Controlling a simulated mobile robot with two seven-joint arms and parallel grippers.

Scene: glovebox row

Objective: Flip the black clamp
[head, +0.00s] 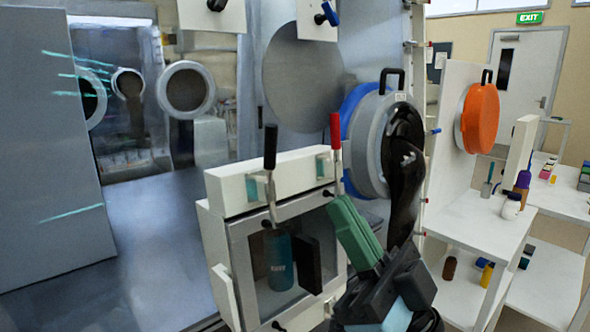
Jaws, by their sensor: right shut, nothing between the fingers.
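The black clamp (270,147) has an upright black handle on a metal lever, at the front left of the white box's (218,190) top. Its metal arm runs down over the top edge of the clear front window. My right gripper (341,212) is at the box's right front corner, its green fingers shut and empty, pointing up and left. It is to the right of and below the black handle, apart from it. Just above its fingertips stands a similar clamp with a red handle (335,135). My left gripper is out of view.
A teal bottle (280,262) and a dark slab (308,263) show behind the box's window. Behind my right arm is a round blue-rimmed port (365,130). White shelves (480,220) with small bottles and an orange round cover (480,118) stand to the right.

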